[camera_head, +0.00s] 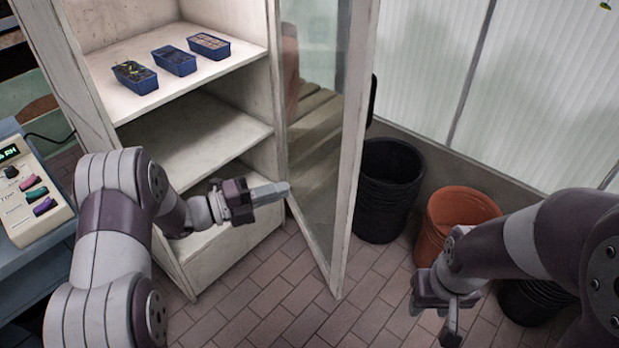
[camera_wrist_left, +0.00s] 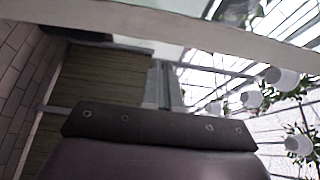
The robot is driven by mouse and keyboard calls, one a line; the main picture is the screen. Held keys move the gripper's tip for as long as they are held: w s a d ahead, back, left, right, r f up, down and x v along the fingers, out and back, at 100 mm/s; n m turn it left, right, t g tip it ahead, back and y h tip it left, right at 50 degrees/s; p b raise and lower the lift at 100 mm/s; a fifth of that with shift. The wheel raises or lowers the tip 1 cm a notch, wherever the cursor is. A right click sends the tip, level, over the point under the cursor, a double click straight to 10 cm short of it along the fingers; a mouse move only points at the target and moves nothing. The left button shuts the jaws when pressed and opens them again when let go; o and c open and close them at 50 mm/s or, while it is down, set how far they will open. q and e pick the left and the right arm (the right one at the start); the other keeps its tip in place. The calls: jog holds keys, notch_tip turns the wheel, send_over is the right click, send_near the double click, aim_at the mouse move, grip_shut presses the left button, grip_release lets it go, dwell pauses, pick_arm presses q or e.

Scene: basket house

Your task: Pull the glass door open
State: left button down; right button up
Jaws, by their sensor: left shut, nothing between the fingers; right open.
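The glass door (camera_head: 318,140) of the white cabinet (camera_head: 190,148) stands swung open, with its hinge side at the cabinet's right edge and its free edge toward me at the right. My left gripper (camera_head: 284,189) is shut and empty, with its fingertips at the inner side of the door near the hinge side; I cannot tell whether they touch it. The left wrist view shows a pale frame bar (camera_wrist_left: 200,38) across the top. My right gripper (camera_head: 436,322) is open and empty, low over the floor at the right, apart from the door.
Blue planter trays (camera_head: 174,62) stand on the cabinet's upper shelf. Black pots (camera_head: 386,190) and orange pots (camera_head: 455,215) stand on the floor right of the door. A control box (camera_head: 32,195) sits at the left. Tiled floor (camera_head: 290,290) is clear in front.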

aim_at(348, 171)
pick_arm(q)
jog(key=x, duration=1.3)
jog(key=shift+d+r, duration=0.1)
jog(key=shift+d, duration=0.15)
pick_arm(e)
jog(key=shift+s+r, duration=0.15)
jog(key=shift+r, duration=0.2)
